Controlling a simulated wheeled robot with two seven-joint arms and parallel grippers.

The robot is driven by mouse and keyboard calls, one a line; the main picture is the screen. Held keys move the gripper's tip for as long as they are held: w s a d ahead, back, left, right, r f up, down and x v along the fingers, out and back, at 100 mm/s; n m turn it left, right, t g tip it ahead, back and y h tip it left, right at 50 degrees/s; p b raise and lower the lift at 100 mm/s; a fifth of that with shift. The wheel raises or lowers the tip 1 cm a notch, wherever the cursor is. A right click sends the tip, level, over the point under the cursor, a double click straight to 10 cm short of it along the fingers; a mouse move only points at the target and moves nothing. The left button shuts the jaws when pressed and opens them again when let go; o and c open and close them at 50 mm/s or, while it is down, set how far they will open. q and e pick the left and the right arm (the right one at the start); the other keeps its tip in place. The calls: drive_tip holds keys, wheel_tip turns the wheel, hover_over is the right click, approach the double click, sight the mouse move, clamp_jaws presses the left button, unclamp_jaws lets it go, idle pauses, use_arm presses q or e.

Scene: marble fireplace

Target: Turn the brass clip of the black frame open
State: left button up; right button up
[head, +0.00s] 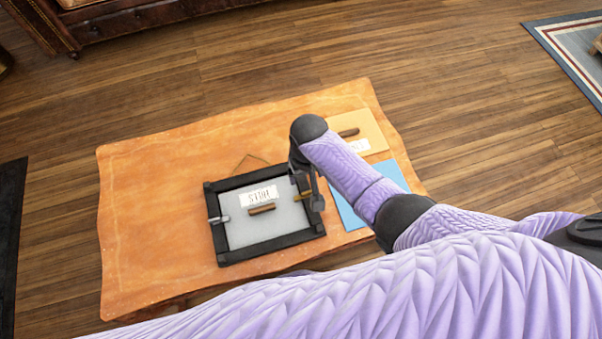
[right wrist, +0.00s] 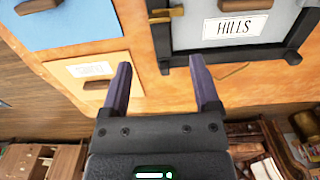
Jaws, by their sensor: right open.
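The black frame (head: 266,256) lies flat on the orange table, with a grey back panel, a white label and a small brown handle. Its brass clip (head: 303,196) is at the frame's right edge in the head view, beside my right gripper (head: 309,198). In the right wrist view the brass clip (right wrist: 164,15) sits at the frame's left side, beyond the fingertips. My right gripper (right wrist: 158,72) is open with nothing between its fingers. A silver clip (head: 219,219) is on the frame's left edge. My left gripper is not in view.
The orange marbled table (head: 140,220) has free room left of the frame. A blue panel (head: 349,217) and a tan panel (head: 371,127) lie to its right, partly behind my right arm. A hanging cord (head: 250,159) sticks out from the frame's far edge.

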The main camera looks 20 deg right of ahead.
sight(307, 192)
drive_tip(key=f+b, duration=0.1)
drive_tip(key=f, duration=0.2)
drive_tip(key=f+b, duration=0.4)
drive_tip(key=f, duration=0.1)
drive_tip(key=shift+s+f, duration=0.3)
drive_tip(key=shift+f+b, duration=0.3)
drive_tip(key=shift+b, duration=0.1)
drive_tip(key=shift+r, duration=0.1)
drive_tip(key=c, duration=0.4)
clamp_jaws()
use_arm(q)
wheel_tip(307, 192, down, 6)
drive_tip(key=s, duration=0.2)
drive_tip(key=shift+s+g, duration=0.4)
